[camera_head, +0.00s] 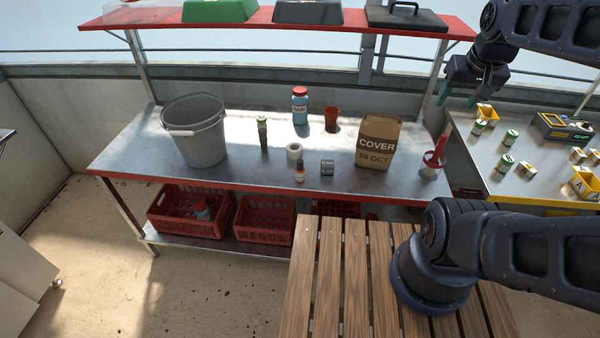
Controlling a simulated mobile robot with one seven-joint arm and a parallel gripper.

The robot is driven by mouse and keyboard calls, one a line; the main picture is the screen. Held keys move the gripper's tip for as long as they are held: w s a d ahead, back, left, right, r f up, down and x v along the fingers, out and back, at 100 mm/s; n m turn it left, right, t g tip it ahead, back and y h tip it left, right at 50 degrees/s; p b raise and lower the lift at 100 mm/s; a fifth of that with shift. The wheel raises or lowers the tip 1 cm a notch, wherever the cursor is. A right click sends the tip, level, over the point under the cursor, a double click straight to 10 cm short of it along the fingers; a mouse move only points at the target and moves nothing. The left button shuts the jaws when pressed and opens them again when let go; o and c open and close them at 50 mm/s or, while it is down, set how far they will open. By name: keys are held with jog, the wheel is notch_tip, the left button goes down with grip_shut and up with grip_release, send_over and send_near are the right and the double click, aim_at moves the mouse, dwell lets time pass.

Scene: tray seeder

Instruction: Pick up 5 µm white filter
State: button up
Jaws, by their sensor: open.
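A short white cylinder (294,153) with a hole in its top stands near the middle of the metal bench. It looks most like the white filter, but no 5 µm marking is readable. My gripper (457,100) is at the upper right, pointing down with its greenish fingertips apart and nothing between them. It is above the gap by the bench's right end, well to the right of the white cylinder and apart from it.
Around the cylinder stand a small brown bottle (300,173), a grey box (327,167), a green-labelled bottle (262,132) and a blue bottle (300,107). A bucket (205,140) stands left, a COVER bag (378,142) right. A red shelf (270,24) overhangs the bench.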

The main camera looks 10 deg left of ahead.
jog(key=w+a+f+n+g, duration=0.1)
jog(key=w+a+f+n, duration=0.25)
jog(key=w+a, duration=0.45)
jog(key=n+g, duration=0.4)
jog(key=n, duration=0.9)
send_over(300, 160)
jog(key=shift+m, duration=0.25)
notch_tip(300, 160, down, 25)
jog(key=shift+s+f, duration=0.1)
jog(key=shift+f, duration=5.35)
jog(key=c, duration=1.1)
jog(key=shift+o, duration=0.2)
jog(key=shift+r, duration=0.1)
